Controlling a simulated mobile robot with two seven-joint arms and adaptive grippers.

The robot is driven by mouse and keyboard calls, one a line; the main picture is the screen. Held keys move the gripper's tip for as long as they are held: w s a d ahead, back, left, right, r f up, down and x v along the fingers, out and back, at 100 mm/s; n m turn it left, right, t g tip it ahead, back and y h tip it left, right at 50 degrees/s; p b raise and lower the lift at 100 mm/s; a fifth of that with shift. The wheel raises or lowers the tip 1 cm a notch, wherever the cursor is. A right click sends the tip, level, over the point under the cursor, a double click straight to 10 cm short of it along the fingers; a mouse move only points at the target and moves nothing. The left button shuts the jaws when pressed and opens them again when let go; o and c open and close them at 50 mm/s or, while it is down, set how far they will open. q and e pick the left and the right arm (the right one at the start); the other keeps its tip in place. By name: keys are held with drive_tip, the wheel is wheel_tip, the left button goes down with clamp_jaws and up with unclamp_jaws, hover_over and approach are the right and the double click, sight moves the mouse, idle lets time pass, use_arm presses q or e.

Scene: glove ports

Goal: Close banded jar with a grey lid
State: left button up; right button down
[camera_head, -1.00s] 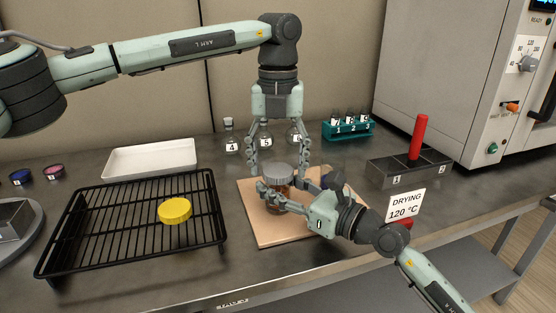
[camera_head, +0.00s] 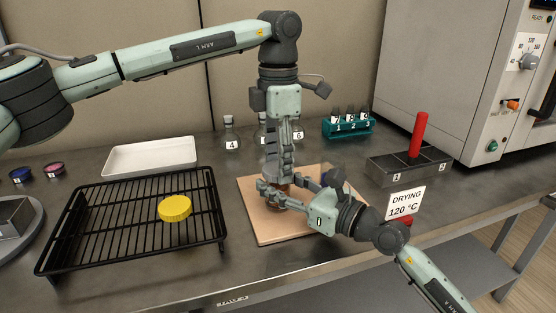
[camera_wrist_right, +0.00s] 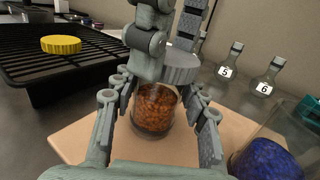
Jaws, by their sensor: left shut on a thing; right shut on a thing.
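The jar (camera_wrist_right: 154,110) holds orange-brown grains and stands on a tan board (camera_head: 262,232). No band shows on it. My right gripper (camera_head: 274,193) is shut around the jar from the right, with a finger on each side in the right wrist view (camera_wrist_right: 157,112). The grey lid (camera_wrist_right: 181,68) is at the jar's mouth, looking offset to the right in that view; I cannot tell whether it is seated. My left gripper (camera_head: 279,172) points down from above and is shut on the lid. In the head view the fingers hide the lid and most of the jar.
A yellow lid (camera_head: 174,207) lies on the black rack (camera_head: 110,225) at left. A glass of blue material (camera_wrist_right: 266,160) is close to my right gripper. Numbered flasks (camera_head: 231,135), a teal tube rack (camera_head: 348,128) and a metal block with red handle (camera_head: 418,135) stand behind.

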use_arm(q)
drive_tip(key=shift+m, duration=0.9)
drive_tip(key=o, duration=1.4)
drive_tip(key=shift+r, duration=0.1)
wheel_tip(320, 180, up, 12)
drive_tip(key=shift+f, duration=0.1)
use_arm(e)
drive_tip(key=c, duration=0.7)
unclamp_jaws()
drive_tip(key=shift+c, duration=0.2)
